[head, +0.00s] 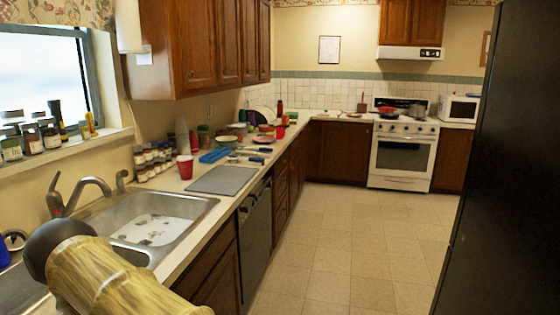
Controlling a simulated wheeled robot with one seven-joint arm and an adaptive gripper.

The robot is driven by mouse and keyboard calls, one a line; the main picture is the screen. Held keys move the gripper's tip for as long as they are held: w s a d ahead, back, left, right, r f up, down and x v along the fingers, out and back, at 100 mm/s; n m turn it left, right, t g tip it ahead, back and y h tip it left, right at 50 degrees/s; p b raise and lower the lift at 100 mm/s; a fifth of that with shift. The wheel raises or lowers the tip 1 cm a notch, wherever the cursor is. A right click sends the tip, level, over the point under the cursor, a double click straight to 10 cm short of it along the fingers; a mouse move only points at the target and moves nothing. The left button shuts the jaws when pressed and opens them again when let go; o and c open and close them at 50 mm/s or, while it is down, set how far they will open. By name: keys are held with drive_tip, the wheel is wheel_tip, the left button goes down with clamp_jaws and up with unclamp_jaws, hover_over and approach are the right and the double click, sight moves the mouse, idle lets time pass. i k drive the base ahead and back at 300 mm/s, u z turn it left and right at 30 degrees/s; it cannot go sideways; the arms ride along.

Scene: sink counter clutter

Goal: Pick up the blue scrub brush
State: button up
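I cannot clearly make out a scrub brush. A flat, bright blue object (215,155) lies on the counter behind the grey mat, and a small, dark blue item (262,150) lies to its right near the counter's front edge. Another blue thing (3,252) is cut off at the left picture edge, beside the sink. Any of these could be the brush; they are too small or cut off to tell. My gripper is not visible. A wood-patterned cylinder with a dark rounded end, possibly part of my arm, covers the sink's near part.
The metal sink (205,207) with its faucet (85,187) is at the left. A grey mat (222,180), a red cup (185,167) and several jars (150,160) stand along the counter. A tall black surface (500,190) bounds the right. The tiled floor (340,245) between is clear.

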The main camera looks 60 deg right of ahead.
sight(231, 159)
drive_tip(key=z, duration=1.8)
